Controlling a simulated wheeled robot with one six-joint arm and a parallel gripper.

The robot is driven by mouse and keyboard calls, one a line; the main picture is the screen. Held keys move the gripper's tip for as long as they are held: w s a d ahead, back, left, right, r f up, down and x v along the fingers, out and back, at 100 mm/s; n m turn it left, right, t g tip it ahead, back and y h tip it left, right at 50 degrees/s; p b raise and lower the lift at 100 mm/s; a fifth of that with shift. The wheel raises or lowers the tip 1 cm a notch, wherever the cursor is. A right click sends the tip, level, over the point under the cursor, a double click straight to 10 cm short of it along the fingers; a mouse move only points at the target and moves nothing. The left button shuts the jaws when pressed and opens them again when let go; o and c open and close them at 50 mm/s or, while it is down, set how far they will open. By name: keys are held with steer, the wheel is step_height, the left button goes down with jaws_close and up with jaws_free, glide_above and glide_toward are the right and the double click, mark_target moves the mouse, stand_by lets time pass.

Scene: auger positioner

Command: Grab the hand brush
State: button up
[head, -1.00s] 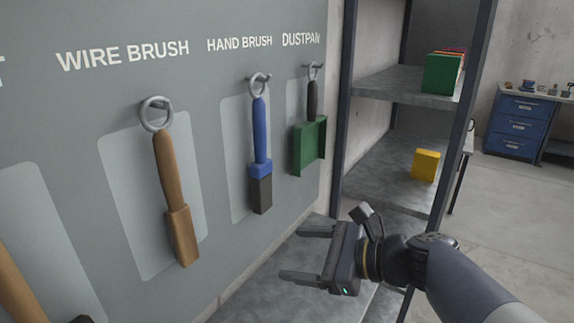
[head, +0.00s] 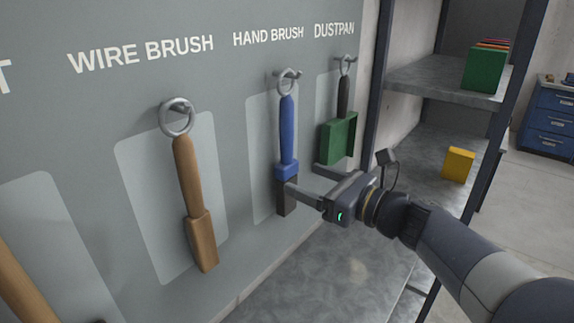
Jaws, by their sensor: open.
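The hand brush (head: 287,135) has a blue handle and a dark bristle block. It hangs by a ring from a hook on the grey tool board, under the words HAND BRUSH. My gripper (head: 303,180) is open, level with the lower part of the brush. Its near finger passes in front of the dark block and hides part of it. Its far finger lies to the right, below the dustpan. Whether the brush is between the fingers or touching one, I cannot tell.
A green dustpan (head: 339,138) hangs close on the right and a brown wire brush (head: 194,205) on the left. A metal shelf (head: 425,85) with a green box (head: 484,68) and a yellow block (head: 458,164) stands to the right. A grey surface lies below the board.

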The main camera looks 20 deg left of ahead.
mark_target(293, 171)
steer(key=x, duration=0.4)
steer(key=shift+w+a+r+p, duration=0.1)
steer(key=shift+a+p, duration=0.1)
steer(key=shift+p, duration=0.2)
steer(key=shift+c, duration=0.2)
steer(key=c, duration=1.1)
steer(key=shift+r, duration=0.1)
